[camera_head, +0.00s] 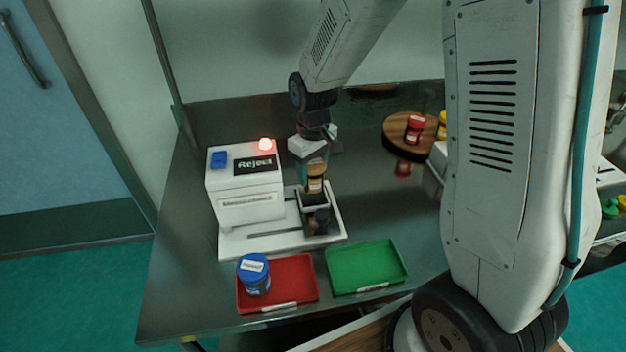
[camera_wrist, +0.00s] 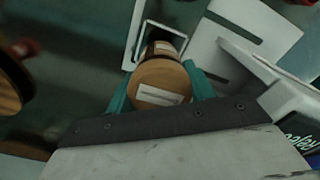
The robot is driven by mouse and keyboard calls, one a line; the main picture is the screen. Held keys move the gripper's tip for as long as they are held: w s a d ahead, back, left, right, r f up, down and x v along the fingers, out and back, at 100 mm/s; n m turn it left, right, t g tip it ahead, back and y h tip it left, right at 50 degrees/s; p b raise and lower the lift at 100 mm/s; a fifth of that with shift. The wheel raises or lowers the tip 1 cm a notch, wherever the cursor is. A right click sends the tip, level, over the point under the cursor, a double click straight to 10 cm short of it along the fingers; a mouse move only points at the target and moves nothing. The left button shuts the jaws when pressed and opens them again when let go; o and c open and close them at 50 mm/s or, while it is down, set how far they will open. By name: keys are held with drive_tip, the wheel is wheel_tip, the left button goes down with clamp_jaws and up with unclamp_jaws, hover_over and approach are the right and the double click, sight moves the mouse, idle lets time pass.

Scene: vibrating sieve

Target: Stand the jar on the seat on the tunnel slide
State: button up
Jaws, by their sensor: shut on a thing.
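The jar (camera_head: 315,186) has an orange-brown lid and a pale label, and it is upright. My gripper (camera_head: 314,170) is shut on it near the lid. In the wrist view the jar's round lid (camera_wrist: 160,82) sits between the two teal fingers of my gripper (camera_wrist: 161,90). The dark seat (camera_head: 316,222) is on the white slide plate (camera_head: 270,240) of the machine, directly below the jar in the head view. A white bracket (camera_wrist: 136,35) shows behind the jar in the wrist view. Whether the jar's base touches the seat is hidden.
The white machine (camera_head: 245,185) reads "Reject" and has a lit red lamp (camera_head: 265,144). A red tray (camera_head: 300,283) holds a blue-lidded jar (camera_head: 254,274). A green tray (camera_head: 366,266) is empty.

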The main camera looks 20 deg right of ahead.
sight(313, 180)
drive_tip(key=shift+f, duration=1.8)
drive_tip(key=o, duration=1)
drive_tip(key=shift+f, duration=0.1)
wheel_tip(313, 180, up, 12)
drive_tip(key=shift+f, duration=0.1)
drive_tip(key=shift+s+d+r, duration=0.1)
drive_tip(key=shift+s+r, duration=0.1)
drive_tip(key=shift+r, duration=0.35)
drive_tip(key=s+d+r+m, duration=0.1)
drive_tip(key=s+r, duration=0.2)
drive_tip(key=s, duration=0.5)
drive_tip(key=s+d+r+m, duration=0.1)
drive_tip(key=s+r, duration=0.3)
drive_tip(key=s, duration=0.5)
drive_tip(key=s+d+r+m+t, duration=0.1)
drive_tip(key=s+r, duration=0.3)
drive_tip(key=s, duration=0.4)
drive_tip(key=shift+s+r+m, duration=0.25)
drive_tip(key=shift+s+m, duration=0.15)
drive_tip(key=shift+m, duration=0.4)
